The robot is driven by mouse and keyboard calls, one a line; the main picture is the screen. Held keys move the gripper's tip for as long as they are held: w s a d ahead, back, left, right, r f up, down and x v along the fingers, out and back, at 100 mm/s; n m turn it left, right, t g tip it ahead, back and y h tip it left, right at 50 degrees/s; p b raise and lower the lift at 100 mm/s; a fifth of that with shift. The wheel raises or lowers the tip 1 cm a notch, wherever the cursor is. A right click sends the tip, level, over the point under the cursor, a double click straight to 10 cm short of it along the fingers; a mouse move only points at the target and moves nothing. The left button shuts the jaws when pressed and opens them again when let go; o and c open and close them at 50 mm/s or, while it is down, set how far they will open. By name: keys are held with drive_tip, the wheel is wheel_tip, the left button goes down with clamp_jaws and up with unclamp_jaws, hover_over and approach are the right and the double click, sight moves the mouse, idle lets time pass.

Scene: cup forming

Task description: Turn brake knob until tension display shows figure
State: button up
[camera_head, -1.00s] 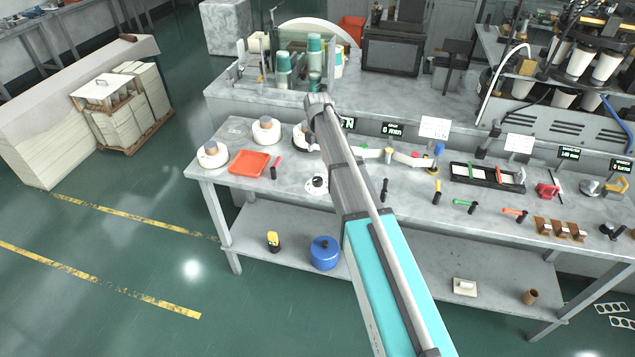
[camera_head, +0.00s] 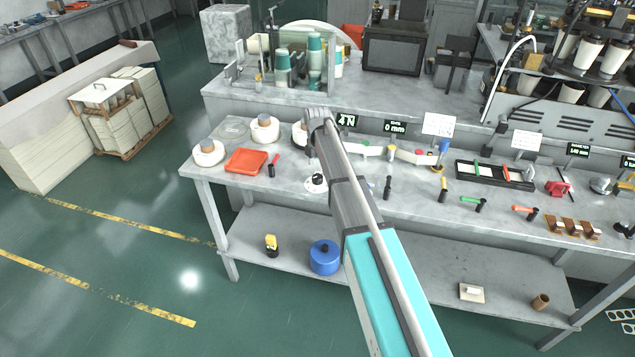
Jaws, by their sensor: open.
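The tension display (camera_head: 346,121) is a small black sign with light green characters, just right of my wrist. It reads what looks like 4 N, its left edge close to the arm. My gripper (camera_head: 309,147) is at the far end of my arm, low over the back left of the bench; its fingers are small and mostly hidden by the wrist. A white roll (camera_head: 298,134) shows partly to the left of the gripper. I cannot tell whether they touch.
The grey bench (camera_head: 345,205) also carries an orange tray (camera_head: 246,161), two white rolls at left (camera_head: 208,153) and (camera_head: 265,130), a 0 mm display (camera_head: 395,128), a black rack (camera_head: 495,174) and several hand tools. Stacked cups (camera_head: 315,60) stand on the raised counter behind.

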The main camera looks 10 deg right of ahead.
sight(318, 176)
drive_tip(key=shift+f+b, duration=2.05)
drive_tip(key=shift+f, duration=0.3)
drive_tip(key=c, duration=1.1)
drive_tip(key=shift+c, duration=0.2)
